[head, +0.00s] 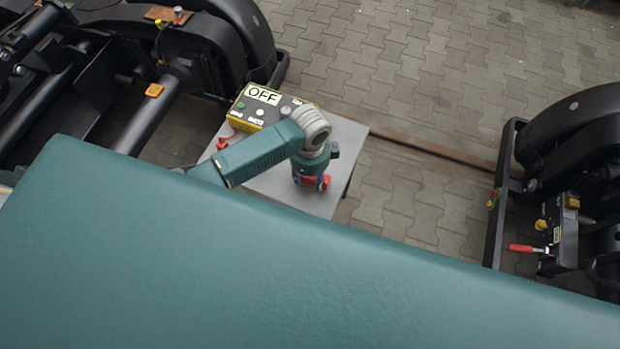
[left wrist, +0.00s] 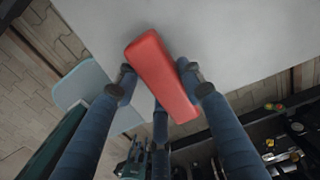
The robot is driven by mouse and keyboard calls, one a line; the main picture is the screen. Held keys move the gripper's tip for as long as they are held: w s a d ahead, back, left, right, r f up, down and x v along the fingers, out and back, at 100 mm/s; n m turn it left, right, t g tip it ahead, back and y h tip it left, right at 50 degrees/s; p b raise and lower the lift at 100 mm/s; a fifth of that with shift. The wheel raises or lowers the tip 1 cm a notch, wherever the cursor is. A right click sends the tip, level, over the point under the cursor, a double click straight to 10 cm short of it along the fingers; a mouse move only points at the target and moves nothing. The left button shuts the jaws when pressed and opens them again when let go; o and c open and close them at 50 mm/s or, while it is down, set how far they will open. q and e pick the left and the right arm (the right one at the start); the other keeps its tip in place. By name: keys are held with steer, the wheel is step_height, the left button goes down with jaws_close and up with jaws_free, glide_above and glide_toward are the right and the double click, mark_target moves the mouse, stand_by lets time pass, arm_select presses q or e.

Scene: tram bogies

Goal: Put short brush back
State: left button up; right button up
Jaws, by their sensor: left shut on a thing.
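My left gripper (head: 311,181) is above the grey table (head: 345,140), its fingers pointing down. It is shut on a red block-like piece (head: 325,181), which I take to be the short brush. In the left wrist view the fingers (left wrist: 160,80) grip the red piece (left wrist: 160,70) from both sides, with a third finger below it. Its bristles do not show. Behind it is a pale grey surface (left wrist: 240,40); I cannot tell whether the piece touches it. My right gripper is not in view.
A yellow control box (head: 262,106) with an OFF sign stands at the table's back. A small red thing (head: 222,143) is at its left edge. Dark bogies stand at left (head: 190,60) and right (head: 585,150). Paved floor (head: 430,70) lies between them.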

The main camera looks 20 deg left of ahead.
arm_select(q)
steer(key=shift+f, duration=0.4)
steer(key=shift+f, duration=0.1)
steer(key=o, duration=1.1)
step_height(320, 180, up, 12)
steer(key=shift+r, duration=0.15)
